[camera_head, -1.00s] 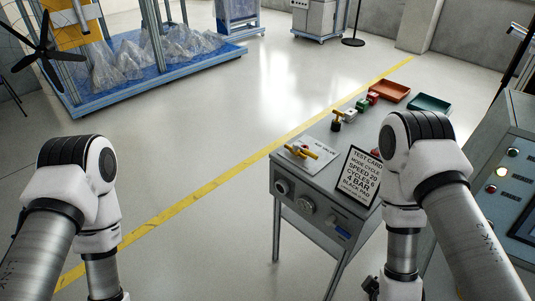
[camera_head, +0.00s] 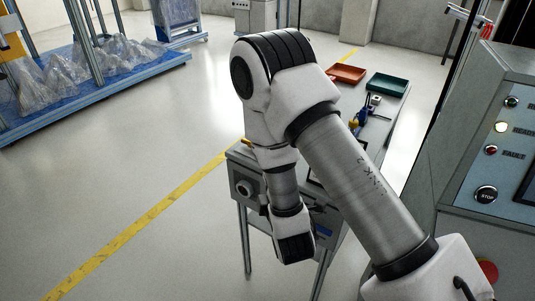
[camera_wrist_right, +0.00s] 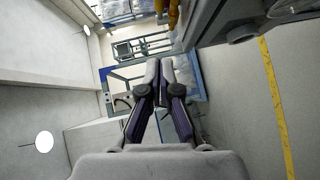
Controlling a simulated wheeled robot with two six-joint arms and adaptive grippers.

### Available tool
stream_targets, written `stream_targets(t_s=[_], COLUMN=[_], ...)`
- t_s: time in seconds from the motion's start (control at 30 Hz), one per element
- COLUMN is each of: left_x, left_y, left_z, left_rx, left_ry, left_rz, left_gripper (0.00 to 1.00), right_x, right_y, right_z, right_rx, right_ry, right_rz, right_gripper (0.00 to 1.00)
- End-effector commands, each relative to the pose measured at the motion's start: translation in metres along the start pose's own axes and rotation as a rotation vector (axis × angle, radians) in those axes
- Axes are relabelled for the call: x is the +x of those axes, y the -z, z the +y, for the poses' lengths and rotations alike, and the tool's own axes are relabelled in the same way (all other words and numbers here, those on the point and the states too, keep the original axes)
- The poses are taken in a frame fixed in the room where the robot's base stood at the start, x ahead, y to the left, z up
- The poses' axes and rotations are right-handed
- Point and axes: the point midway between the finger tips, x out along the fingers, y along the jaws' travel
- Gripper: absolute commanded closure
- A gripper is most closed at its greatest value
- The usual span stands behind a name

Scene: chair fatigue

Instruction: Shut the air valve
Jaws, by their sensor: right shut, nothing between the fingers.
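The air valve is mostly hidden behind my right arm in the head view; only a bit of its yellow handle (camera_head: 247,142) shows at the table's left corner. In the right wrist view a yellow part (camera_wrist_right: 174,12), seemingly the handle, is at the top edge beyond the fingertips. My right gripper (camera_wrist_right: 159,65) is shut and empty, apart from the yellow part. In the head view the right gripper itself is hidden behind my arm. My left gripper is not in view.
The grey table (camera_head: 243,165) stands under my right arm, and its side edge (camera_wrist_right: 205,22) is close in the wrist view. Red (camera_head: 347,74) and green (camera_head: 387,83) trays sit at its far end. A control cabinet (camera_head: 440,150) stands right.

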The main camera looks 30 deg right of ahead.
Motion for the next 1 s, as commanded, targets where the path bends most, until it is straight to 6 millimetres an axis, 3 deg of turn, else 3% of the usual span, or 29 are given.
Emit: stream_targets(t_s=[0.23, 0.63, 0.8, 1.0], left_x=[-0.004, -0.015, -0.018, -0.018], left_y=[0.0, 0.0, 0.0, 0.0], left_z=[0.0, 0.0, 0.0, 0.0], left_rx=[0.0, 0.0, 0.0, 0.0], left_ry=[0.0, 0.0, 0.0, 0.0], left_rz=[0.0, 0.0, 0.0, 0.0], left_gripper=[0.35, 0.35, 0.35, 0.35], right_x=[0.022, 0.106, 0.123, 0.128], right_y=[-0.001, -0.006, -0.024, -0.029], right_z=[0.001, 0.001, 0.0, -0.001], right_rx=[0.005, 0.004, 0.003, 0.002], right_ry=[-0.001, 0.001, 0.001, 0.002], right_rz=[-0.002, -0.004, -0.003, 0.0], right_gripper=[1.0, 1.0, 1.0, 1.0])
